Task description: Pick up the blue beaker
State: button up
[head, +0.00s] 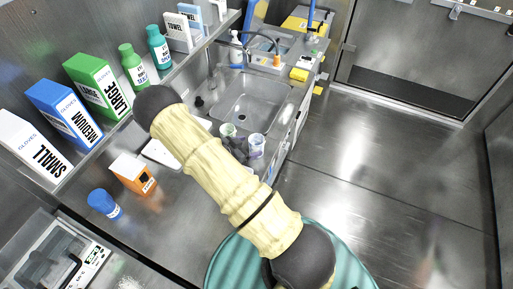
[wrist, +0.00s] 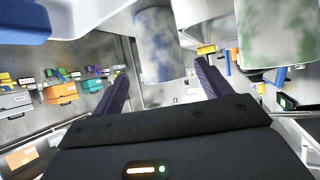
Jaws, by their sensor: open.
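The blue beaker (head: 257,141), mottled blue and white, stands at the counter's edge in front of the sink. In the wrist view the blue beaker (wrist: 160,42) appears between the two dark fingers of my gripper (wrist: 161,64). The gripper is open, with visible space beside the beaker on both sides. I cannot tell how deep the beaker sits between the fingers. In the head view my gripper (head: 238,150) is mostly hidden behind my arm, close to the beaker. A similar green-mottled beaker (head: 228,130) stands just left of the blue one, and in the wrist view it (wrist: 275,32) is right of the fingers.
The sink (head: 248,98) lies behind the beakers. An orange-and-white box (head: 133,174) and a blue-capped bottle (head: 104,203) stand on the counter at left. Glove boxes (head: 100,84) line the shelf. The floor (head: 385,170) at right is clear.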

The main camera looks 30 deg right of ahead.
aim_at(257, 143)
jog(key=shift+d, duration=0.1)
jog(key=b+x, duration=0.2)
jog(key=x, duration=0.3)
jog(key=shift+w+d, duration=0.1)
jog(key=shift+w, duration=0.1)
jog(key=shift+r, duration=0.1)
jog(key=shift+c, duration=0.5)
jog(key=c, duration=1)
